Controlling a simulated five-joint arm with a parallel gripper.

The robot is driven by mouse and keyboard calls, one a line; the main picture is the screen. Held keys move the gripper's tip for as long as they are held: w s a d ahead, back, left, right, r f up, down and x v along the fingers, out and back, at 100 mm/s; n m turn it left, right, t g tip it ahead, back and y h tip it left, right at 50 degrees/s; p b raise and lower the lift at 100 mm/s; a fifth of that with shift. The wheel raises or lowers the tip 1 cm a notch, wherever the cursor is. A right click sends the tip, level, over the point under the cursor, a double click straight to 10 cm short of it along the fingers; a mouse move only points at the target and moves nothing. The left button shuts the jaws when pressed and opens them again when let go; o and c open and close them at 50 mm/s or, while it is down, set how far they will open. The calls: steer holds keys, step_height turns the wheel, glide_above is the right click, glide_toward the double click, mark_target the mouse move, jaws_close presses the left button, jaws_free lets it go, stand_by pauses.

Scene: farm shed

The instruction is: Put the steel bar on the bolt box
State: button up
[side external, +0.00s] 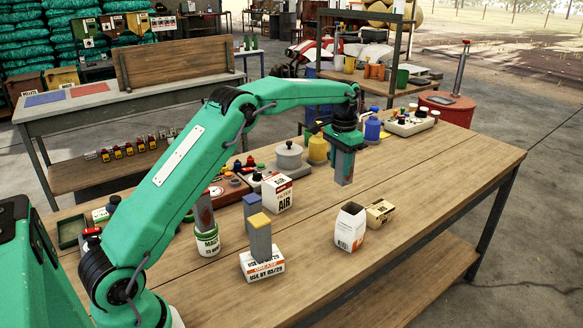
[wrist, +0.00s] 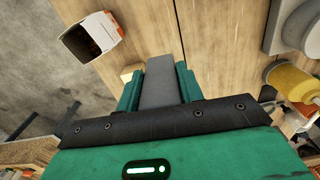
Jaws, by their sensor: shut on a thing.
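My gripper (side external: 344,170) is shut on a plain grey steel bar and holds it upright above the table. In the wrist view a pale yellowish corner (wrist: 130,72), likely of this carton, shows beside the bar. Nothing is seen on its top.
An open white-and-brown box (side external: 350,229) stands touching or close to the tan carton. A white grease box (side external: 262,266) has a yellow-topped bar on it; a blue-topped bar (side external: 252,206) stands behind. An air filter box (side external: 278,194) stands left.

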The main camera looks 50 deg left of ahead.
steer(key=s+d+r, duration=0.1)
steer(key=d+r, duration=0.1)
steer(key=d, duration=0.8)
steer(key=s+d+r, duration=0.1)
steer(key=d+r, duration=0.2)
steer(key=d, duration=0.6)
glide_toward(378, 214)
steer(key=shift+s+a+r+n, duration=0.3)
steer(key=shift+s+a+r, duration=0.4)
steer(key=shift+s+a, duration=0.25)
steer(key=shift+w, duration=0.1)
steer(key=shift+f, duration=2)
steer(key=shift+f, duration=0.1)
steer(key=o, duration=1.2)
steer(key=shift+f, duration=0.1)
steer(key=shift+c, duration=0.2)
